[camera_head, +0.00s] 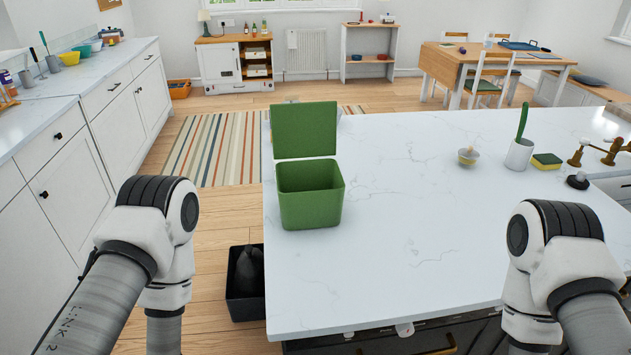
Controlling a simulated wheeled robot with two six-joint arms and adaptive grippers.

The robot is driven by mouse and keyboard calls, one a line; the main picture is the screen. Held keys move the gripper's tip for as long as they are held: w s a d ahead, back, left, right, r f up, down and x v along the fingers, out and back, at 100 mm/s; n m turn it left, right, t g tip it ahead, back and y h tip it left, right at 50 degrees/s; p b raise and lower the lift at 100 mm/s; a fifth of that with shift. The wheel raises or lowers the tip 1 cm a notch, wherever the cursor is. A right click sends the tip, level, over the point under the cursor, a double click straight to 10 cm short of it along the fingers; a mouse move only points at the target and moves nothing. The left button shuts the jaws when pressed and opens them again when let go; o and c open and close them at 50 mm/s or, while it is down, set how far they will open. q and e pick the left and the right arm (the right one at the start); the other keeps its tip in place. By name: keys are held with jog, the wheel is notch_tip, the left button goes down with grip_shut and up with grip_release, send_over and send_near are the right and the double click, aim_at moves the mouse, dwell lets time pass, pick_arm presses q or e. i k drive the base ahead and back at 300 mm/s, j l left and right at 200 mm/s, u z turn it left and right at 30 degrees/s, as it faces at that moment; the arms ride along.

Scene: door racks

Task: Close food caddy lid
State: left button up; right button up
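A green food caddy (311,208) stands upright near the left edge of the white marble-look island top. Its green lid (304,130) is raised, standing up at the back of the open box. The inside of the caddy looks empty as far as I can see. My two arms show at the lower left and lower right, both apart from the caddy. Neither gripper is in view.
The island top (420,220) is clear around the caddy. A white pot with a green brush (519,154), a sponge (546,161), a small bowl (468,156) and a brass tap (600,150) are at the right. A dark bin (245,305) stands on the floor left of the island.

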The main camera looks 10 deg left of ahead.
aim_at(298, 129)
jog(key=u, duration=0.75)
jog(key=j+u, duration=0.2)
jog(key=u, duration=0.2)
jog(key=i+j+u, duration=0.15)
jog(key=u, duration=0.3)
jog(key=j+u, duration=0.15)
jog(key=u, duration=0.25)
jog(key=i+u, duration=0.2)
jog(key=u, duration=0.25)
jog(key=i+j+u, duration=0.1)
jog(key=u, duration=0.3)
jog(key=i+l+z, duration=0.2)
jog(key=i+z, duration=0.2)
jog(key=i+l+z, duration=0.1)
jog(key=i+z, duration=0.7)
jog(key=i+j+z, duration=0.1)
jog(key=i+z, duration=0.6)
jog(key=i, duration=0.25)
jog(key=i+z, duration=0.25)
jog(key=i, duration=0.35)
jog(key=i+j+z, duration=0.15)
jog(key=i+z, duration=0.15)
jog(key=i, duration=0.25)
jog(key=i+j+z, duration=0.3)
jog(key=i, duration=0.25)
jog(key=i+j+z, duration=0.15)
jog(key=z, duration=2.95)
